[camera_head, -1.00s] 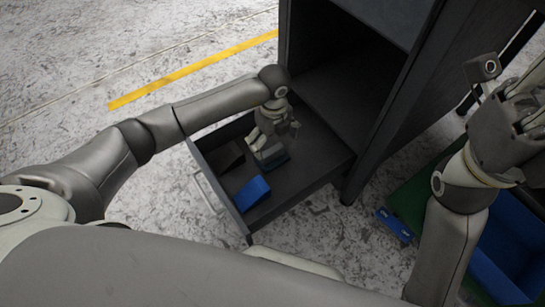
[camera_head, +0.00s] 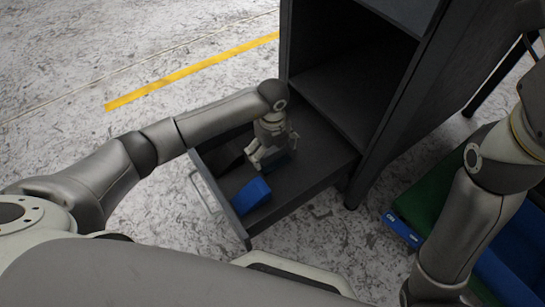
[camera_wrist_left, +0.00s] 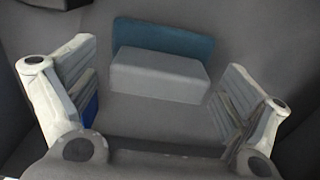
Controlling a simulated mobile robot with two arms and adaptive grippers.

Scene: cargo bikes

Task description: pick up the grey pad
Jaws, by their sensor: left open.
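The grey pad (camera_wrist_left: 158,76) is a light grey block in the open drawer, seen in the left wrist view in front of a teal piece (camera_wrist_left: 170,38). My left gripper (camera_head: 262,162) reaches down into the drawer. In the left wrist view its two fingers (camera_wrist_left: 155,92) are spread wide, with the pad between and slightly beyond them, and nothing is held. In the head view the gripper mostly hides the pad. My right arm stands at the right edge, with its gripper fingers out of view.
The dark drawer (camera_head: 290,196) sticks out from a dark cabinet (camera_head: 335,85). A blue block (camera_head: 251,195) lies in the drawer near its front, beside my left gripper. A green and blue container (camera_head: 425,195) stands on the floor at the right. Floor left of the drawer is clear.

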